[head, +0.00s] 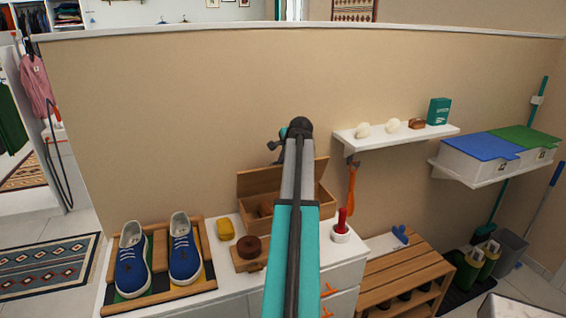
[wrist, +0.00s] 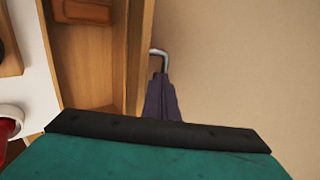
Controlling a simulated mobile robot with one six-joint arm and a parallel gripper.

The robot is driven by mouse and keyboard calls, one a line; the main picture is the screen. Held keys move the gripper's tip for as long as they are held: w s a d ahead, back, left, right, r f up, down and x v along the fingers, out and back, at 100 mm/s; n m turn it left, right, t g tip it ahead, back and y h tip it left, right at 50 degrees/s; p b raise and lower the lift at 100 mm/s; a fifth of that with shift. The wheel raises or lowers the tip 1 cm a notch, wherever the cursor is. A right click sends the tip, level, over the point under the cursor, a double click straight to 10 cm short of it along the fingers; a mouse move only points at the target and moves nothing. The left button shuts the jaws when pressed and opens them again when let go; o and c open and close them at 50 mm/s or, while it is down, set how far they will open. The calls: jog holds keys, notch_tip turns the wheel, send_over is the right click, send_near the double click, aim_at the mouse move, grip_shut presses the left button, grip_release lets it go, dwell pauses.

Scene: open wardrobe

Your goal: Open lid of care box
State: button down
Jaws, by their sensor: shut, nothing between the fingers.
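The care box (head: 318,205) is a wooden box on the white cabinet by the wall. Its lid (head: 255,184) stands up at the back, so the box is open. Brown things show inside. In the wrist view the lid (wrist: 146,45) is seen edge-on, with the open box (wrist: 85,65) to its left. A grey bent metal piece, seemingly the lid's handle (wrist: 158,53), is on the wall side. My gripper (wrist: 160,78) has dark fingers, shut and empty, at or just by this piece; contact cannot be told. In the head view my arm hides the fingers and the box's middle.
A white shelf (head: 395,138) sticks out at right. The wall is close behind the lid.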

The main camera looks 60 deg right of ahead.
jog(key=shift+s+d, duration=0.15)
jog(key=shift+d, duration=0.05)
jog(key=shift+s+r, duration=0.1)
jog(key=shift+r, duration=0.05)
jog(key=p+v, duration=0.5)
jog(key=v, duration=0.4)
jog(key=shift+a+r+p, duration=0.15)
jog(key=shift+r+p, duration=0.15)
jog(key=shift+r, duration=0.15)
